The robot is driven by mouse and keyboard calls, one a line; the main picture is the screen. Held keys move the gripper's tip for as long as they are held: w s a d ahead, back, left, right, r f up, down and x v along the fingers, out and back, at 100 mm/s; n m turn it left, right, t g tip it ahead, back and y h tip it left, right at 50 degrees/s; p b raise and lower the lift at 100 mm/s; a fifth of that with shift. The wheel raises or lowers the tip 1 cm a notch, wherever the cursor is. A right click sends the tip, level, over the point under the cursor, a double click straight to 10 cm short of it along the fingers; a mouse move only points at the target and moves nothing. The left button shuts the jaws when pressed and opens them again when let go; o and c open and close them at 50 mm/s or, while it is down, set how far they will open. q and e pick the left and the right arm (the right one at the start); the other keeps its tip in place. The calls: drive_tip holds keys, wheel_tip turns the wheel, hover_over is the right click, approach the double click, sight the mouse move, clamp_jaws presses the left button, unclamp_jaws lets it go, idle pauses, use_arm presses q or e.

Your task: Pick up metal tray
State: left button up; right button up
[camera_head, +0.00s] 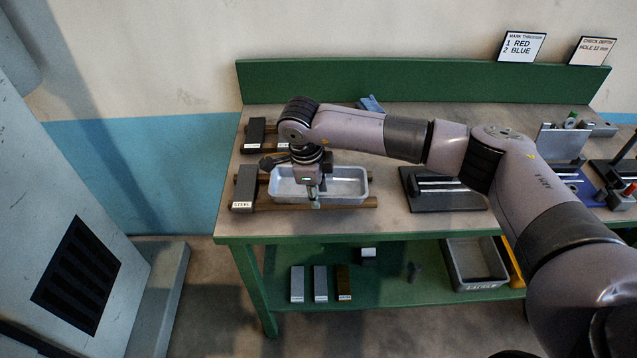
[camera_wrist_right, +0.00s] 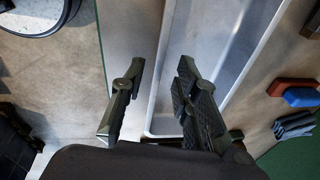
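The metal tray (camera_head: 347,188) is a pale, shallow, rectangular pan. It rests across wooden rails (camera_head: 345,203) at the left part of the bench, and it also shows in the right wrist view (camera_wrist_right: 210,62). My right gripper (camera_head: 314,203) points down at the tray's front wall, left of its middle. In the right wrist view its fingers (camera_wrist_right: 161,68) are apart, one on each side of the tray's long rim. A gap shows between the fingers and the rim, and contact cannot be made out. My left gripper is not in view.
A dark block labelled steel (camera_head: 244,188) stands close to the tray's left end. A black plate with rods (camera_head: 440,192) lies to its right. My right arm spans the bench. A grey bin (camera_head: 474,262) and small blocks (camera_head: 320,284) sit on the lower shelf.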

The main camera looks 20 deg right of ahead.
drive_tip(key=shift+f, duration=0.5)
clamp_jaws()
drive_tip(key=shift+w+r, duration=0.1)
drive_tip(key=shift+r, duration=0.05)
idle(0.4)
